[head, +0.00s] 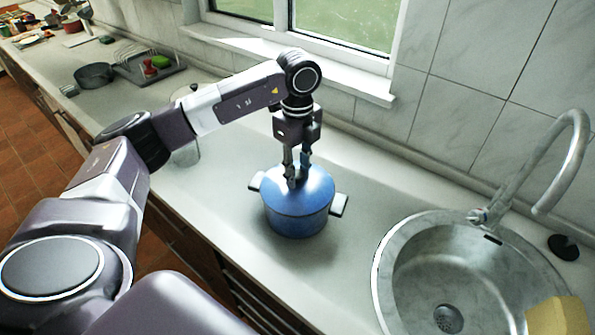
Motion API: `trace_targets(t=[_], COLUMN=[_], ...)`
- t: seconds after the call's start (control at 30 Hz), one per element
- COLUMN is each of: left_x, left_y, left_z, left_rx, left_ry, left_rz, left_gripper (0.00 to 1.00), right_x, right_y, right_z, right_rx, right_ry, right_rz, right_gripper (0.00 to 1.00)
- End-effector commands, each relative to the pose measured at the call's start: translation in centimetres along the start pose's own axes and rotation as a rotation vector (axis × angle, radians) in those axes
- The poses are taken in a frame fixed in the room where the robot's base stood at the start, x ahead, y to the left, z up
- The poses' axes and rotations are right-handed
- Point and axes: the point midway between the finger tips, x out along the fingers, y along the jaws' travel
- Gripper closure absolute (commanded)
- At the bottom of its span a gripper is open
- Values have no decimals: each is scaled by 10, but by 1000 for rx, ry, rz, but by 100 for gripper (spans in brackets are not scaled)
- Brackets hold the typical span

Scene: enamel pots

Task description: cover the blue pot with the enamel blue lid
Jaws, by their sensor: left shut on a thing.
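The blue pot (297,223) stands upright on the counter, with a pale handle on each side. The blue enamel lid (312,187) lies over the pot's mouth and looks level; whether it touches the rim all round I cannot tell. My left gripper (297,180) points straight down over the lid's middle and is shut on the lid at its top; the fingertips hide the grip point. My right gripper is not in view.
A round metal sink (400,270) with a curved tap (570,160) is to the right. A dark pan (94,75) and a drying rack (150,68) stand at the back left. The counter between pot and sink is clear. A tiled wall and window run behind.

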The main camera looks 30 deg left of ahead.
Motion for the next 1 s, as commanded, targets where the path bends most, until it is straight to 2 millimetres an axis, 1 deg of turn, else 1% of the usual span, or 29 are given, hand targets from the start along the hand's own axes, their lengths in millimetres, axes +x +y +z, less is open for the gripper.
trace_targets(t=[0.03,0.2,0.47,0.57,0.67,0.73,1.0], left_x=[-1,0,0,-4,-16,-29,-91], left_y=[0,0,0,0,-1,-1,-2], left_z=[0,0,0,0,0,0,0], left_rx=[0,0,0,0,0,1,0], left_ry=[0,0,0,0,0,1,0], left_rz=[-1,-1,1,0,-4,-5,-5], left_gripper=[74,55,55,55,55,55,55], right_x=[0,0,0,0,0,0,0], right_y=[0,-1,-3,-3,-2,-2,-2], right_z=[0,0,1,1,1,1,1], right_rx=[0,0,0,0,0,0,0], right_ry=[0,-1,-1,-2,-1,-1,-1], right_rz=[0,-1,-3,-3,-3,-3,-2], right_gripper=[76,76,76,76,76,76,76])
